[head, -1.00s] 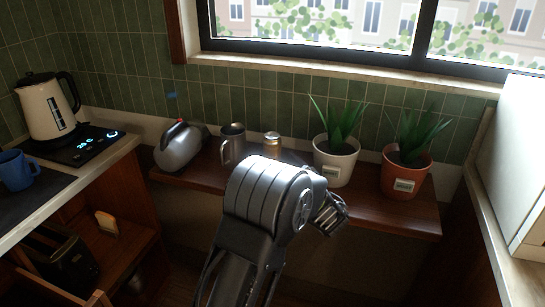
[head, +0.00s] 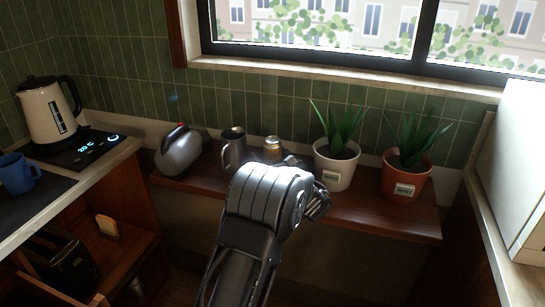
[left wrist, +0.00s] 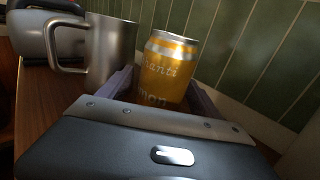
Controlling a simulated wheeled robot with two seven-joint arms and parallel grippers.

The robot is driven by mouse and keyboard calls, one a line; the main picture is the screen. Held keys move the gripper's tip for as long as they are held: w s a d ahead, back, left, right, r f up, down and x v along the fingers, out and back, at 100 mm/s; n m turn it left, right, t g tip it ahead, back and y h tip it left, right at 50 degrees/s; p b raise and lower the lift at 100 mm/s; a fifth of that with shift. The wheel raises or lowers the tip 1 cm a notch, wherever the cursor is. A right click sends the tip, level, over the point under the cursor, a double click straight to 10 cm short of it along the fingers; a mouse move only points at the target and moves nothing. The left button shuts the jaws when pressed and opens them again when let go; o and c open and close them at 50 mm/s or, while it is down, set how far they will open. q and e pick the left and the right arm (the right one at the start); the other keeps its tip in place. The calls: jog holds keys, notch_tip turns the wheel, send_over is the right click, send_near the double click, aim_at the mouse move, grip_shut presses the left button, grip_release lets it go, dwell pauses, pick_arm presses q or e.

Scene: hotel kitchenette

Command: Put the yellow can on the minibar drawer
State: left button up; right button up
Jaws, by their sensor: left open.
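The yellow can (head: 272,148) stands upright on the wooden shelf (head: 345,214), beneath the window; its lower part is hidden by my left arm in the head view. In the left wrist view the yellow can (left wrist: 168,68) is close up, with its lower end hidden behind the gripper body. My left gripper (left wrist: 163,95) is open, with a finger on each side of the can; I cannot tell whether either touches it. In the head view its fingertips are mostly hidden behind the arm. I cannot pick out a minibar drawer. My right gripper is not in view.
A white-potted plant (head: 337,172) and a terracotta-potted plant (head: 402,184) stand to the right. A counter with a blue mug (head: 17,172) is at left.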

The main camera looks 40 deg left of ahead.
pick_arm(q)
jog(key=shift+w+a, duration=0.2)
jog(key=shift+a, duration=0.15)
dwell(0.3)
grip_shut()
dwell(0.7)
